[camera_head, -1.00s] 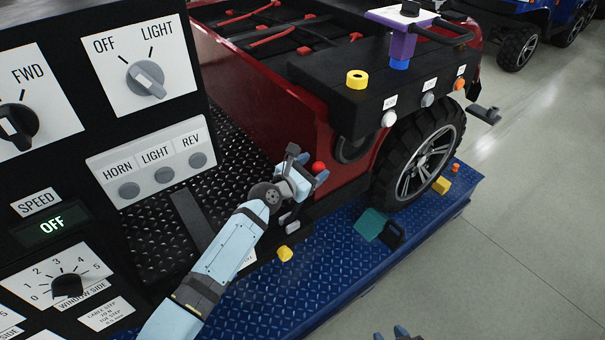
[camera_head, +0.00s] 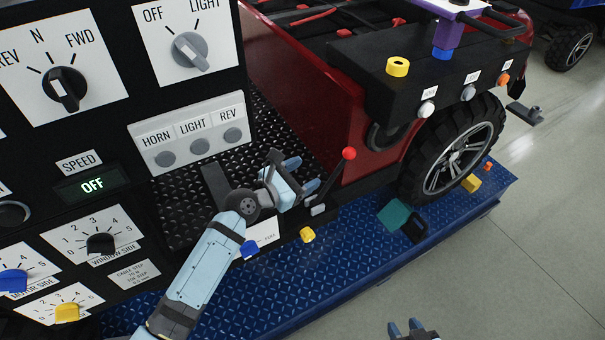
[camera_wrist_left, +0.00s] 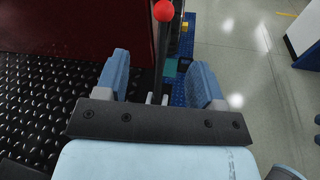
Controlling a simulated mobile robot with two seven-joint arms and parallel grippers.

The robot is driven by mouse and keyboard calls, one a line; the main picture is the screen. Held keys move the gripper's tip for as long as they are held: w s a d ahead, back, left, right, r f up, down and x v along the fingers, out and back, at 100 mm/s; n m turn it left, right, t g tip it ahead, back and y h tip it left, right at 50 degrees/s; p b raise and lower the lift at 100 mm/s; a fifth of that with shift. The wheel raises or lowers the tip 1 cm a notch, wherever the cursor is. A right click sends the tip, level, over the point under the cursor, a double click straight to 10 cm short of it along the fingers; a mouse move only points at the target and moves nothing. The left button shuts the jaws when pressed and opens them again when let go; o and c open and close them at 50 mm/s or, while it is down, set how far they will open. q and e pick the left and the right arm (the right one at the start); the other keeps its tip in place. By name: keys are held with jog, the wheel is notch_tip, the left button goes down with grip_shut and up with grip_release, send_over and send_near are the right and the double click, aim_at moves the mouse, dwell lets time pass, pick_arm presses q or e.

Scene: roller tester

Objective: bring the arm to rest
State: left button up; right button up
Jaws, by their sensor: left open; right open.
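My left gripper (camera_head: 302,174) is open and empty, beside the lever (camera_head: 331,180) with a red ball knob (camera_head: 349,153) at the dark frame by the red vehicle. The left forearm (camera_head: 205,270) reaches in from the lower left. My right gripper (camera_head: 405,326) shows only its spread fingertips at the bottom edge.
A control panel (camera_head: 110,130) with knobs and buttons stands close left of the arm; its speed display (camera_head: 92,185) reads OFF. The red vehicle (camera_head: 325,110) stands on a blue treadplate platform (camera_head: 350,255).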

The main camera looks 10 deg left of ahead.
dwell(0.3)
pick_arm(q)
jog(key=s+a+f+m+y+p, duration=0.1)
jog(key=s+a+f+m, duration=0.3)
jog(key=s+m, duration=0.5)
jog(key=s+a+f+m+y+p, duration=0.1)
jog(key=s+a+f+m+y, duration=0.3)
jog(key=s+m, duration=0.5)
jog(key=s+a+f+m+g+y+p, duration=0.1)
jog(key=s+a+f+m+y, duration=0.2)
jog(key=s+m, duration=0.6)
notch_tip(320, 180, down, 3)
jog(key=shift+a+f+m+p, duration=0.1)
jog(key=shift+a+m+p, duration=0.35)
jog(key=shift+a, duration=0.7)
